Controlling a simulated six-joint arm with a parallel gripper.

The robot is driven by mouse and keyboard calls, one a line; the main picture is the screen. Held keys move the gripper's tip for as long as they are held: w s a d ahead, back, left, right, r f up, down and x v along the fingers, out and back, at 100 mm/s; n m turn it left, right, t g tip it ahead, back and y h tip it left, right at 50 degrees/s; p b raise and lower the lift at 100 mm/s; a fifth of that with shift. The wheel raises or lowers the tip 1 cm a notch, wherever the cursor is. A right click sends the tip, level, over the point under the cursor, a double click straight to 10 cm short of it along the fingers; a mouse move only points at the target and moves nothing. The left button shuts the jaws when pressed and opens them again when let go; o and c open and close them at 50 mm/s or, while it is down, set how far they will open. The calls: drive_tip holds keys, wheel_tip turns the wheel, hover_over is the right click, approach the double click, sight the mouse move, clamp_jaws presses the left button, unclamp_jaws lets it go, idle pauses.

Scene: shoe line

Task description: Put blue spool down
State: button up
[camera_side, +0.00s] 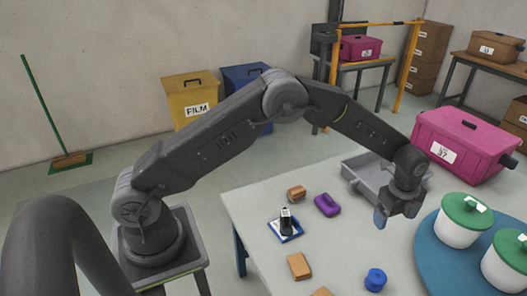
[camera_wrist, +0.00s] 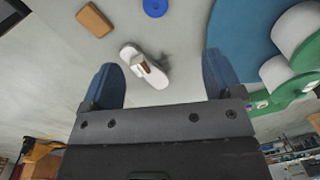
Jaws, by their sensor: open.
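The blue spool (camera_side: 375,279) stands on the grey table near the front edge of the side view, with nothing holding it. In the wrist view the blue spool (camera_wrist: 155,8) is at the top edge, partly cut off, beyond my fingertips. My gripper (camera_side: 394,216) is open above the table, behind the spool and apart from it. In the wrist view my gripper (camera_wrist: 162,72) has its two blue fingers wide apart. A small white shoe with a brown strap (camera_wrist: 146,66) lies below, between the fingers in the picture; I cannot make it out in the side view.
A round blue mat (camera_side: 428,250) with white, green-lidded pots (camera_side: 459,222) is on the right. A grey tray (camera_side: 357,176) and magenta box (camera_side: 463,146) are behind. Brown blocks (camera_side: 300,266), a purple object (camera_side: 327,205) and a small blue-rimmed tray (camera_side: 294,235) lie left.

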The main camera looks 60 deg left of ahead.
drive_tip(key=s+a+r+n+t, duration=0.1)
drive_tip(key=s+a+r+n, duration=0.5)
drive_tip(key=r, duration=0.5)
drive_tip(key=s+a+r+n+t, duration=0.15)
drive_tip(key=s+r+n, duration=0.25)
drive_tip(key=s+r, duration=0.6)
drive_tip(key=s+a+n+t, duration=0.1)
drive_tip(key=s+a+n, duration=0.1)
drive_tip(key=s+n, duration=0.3)
drive_tip(key=s+a+r+n+t, duration=0.1)
drive_tip(key=s+n, duration=0.4)
drive_tip(key=s, duration=0.8)
drive_tip(key=shift+a+r, duration=0.25)
drive_tip(key=shift+a, duration=0.65)
